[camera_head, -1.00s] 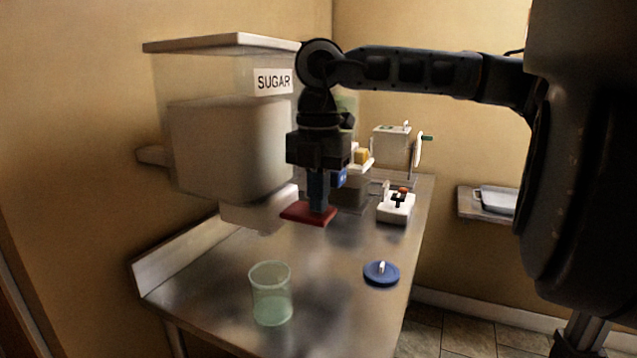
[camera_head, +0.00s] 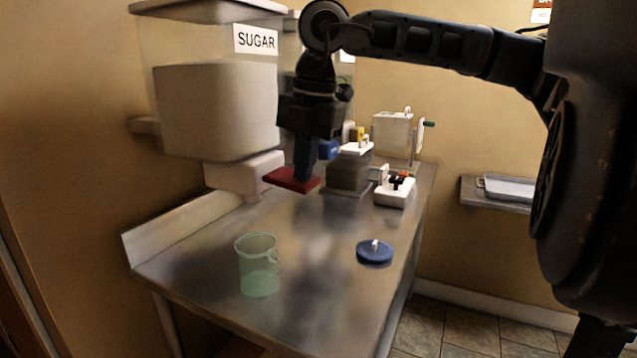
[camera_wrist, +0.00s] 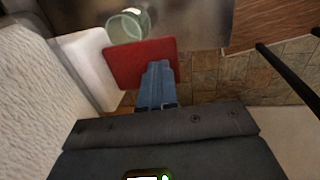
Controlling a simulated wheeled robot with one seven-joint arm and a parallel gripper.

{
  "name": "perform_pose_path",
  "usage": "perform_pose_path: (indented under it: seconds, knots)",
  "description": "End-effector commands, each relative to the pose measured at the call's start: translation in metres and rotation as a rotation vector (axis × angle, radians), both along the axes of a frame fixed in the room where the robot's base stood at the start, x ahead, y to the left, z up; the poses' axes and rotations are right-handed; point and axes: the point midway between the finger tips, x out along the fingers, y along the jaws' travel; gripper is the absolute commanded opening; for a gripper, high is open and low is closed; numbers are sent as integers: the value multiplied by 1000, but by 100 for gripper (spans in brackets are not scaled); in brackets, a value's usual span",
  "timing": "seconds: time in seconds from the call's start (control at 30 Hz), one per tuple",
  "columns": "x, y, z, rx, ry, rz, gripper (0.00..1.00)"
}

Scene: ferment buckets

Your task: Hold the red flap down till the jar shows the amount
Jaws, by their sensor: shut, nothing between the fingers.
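The red flap (camera_head: 280,178) juts from the white outlet block (camera_head: 232,172) under the bin labelled SUGAR. My gripper (camera_head: 303,178) is shut, with nothing held. It points down, and its fingertips meet the top of the flap in the picture; how hard they press I cannot tell. In the wrist view the closed blue fingers (camera_wrist: 158,75) overlap the red flap (camera_wrist: 130,62). The jar (camera_head: 258,268), clear greenish with a handle, stands upright on the table, nearer the camera than the flap. It also shows in the wrist view (camera_wrist: 127,22). Its lower part looks greener; the fill level is unclear.
A blue lid (camera_head: 375,252) with a pale knob lies right of the jar on the metal table (camera_head: 310,290). A white device (camera_head: 396,192) and a grey container (camera_head: 348,175) stand behind. A tray (camera_head: 508,187) rests on a wall shelf. The front middle of the table is clear.

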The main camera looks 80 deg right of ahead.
Motion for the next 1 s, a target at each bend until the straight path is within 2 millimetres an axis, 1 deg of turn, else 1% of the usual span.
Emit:
perform_pose_path:
  seconds: [0.03, 0.37, 1.0]
  knots:
    - [2, 0, -14, -8, -26, -1, 0]
    - [2, 0, -23, -47, -188, -1, 0]
    - [1, 1, -32, -43, -178, -1, 0]
